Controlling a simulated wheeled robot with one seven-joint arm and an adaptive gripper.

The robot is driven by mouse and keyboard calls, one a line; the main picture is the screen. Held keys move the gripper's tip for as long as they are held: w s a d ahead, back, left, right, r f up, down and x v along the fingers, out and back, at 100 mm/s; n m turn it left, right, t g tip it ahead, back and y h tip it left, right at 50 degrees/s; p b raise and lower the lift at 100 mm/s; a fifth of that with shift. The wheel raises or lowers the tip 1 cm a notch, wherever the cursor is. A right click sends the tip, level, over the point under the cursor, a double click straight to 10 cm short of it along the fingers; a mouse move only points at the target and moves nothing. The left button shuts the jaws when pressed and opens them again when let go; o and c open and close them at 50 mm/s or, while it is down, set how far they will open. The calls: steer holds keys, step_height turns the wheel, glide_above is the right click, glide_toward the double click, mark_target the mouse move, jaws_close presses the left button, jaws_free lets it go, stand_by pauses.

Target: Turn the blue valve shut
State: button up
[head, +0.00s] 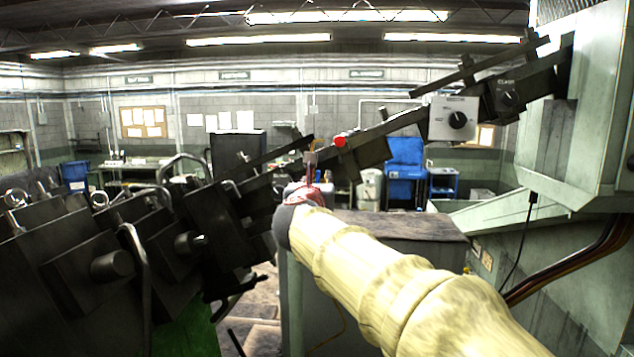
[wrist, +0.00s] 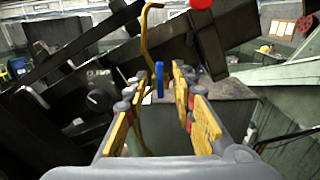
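The blue valve shows in the wrist view as a narrow upright blue handle (wrist: 160,82), seen between the far ends of my fingers. My gripper (wrist: 163,98) has its two yellow-padded fingers spread apart, with a gap between them. I cannot tell from this view whether the handle is within the fingers or just beyond them, and I see no clear contact. In the head view my gripper (head: 310,178) points away, toward the dark machine; my own arm hides much of it, and I cannot make out the valve there.
A dark machine (head: 150,235) with rods and blocks fills the left. A red knob (head: 340,141) and a grey switch box (head: 453,118) sit on its sloping bar. A yellow bent rod (wrist: 147,35) rises near my fingers. A green housing (head: 580,120) stands right.

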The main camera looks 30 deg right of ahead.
steer(key=shift+c, duration=0.8)
jaws_close()
steer(key=shift+n, duration=0.3)
steer(key=n, duration=0.1)
steer(key=n+p, duration=0.1)
steer(key=shift+w+a+n, duration=0.15)
steer(key=shift+a+n, duration=0.1)
steer(key=shift+n, duration=0.15)
steer(key=shift+w+a+f+n+p, duration=0.25)
steer(key=shift+n+p, duration=0.8)
steer(key=shift+n, duration=1.35)
steer(key=shift+a+f+n+p, duration=0.1)
steer(key=shift+f+n+p, duration=0.25)
steer(key=shift+n+p, duration=1.35)
steer(key=shift+w+a+f+n+p, duration=0.2)
steer(key=shift+f+n+p, duration=0.15)
steer(key=shift+n, duration=2.75)
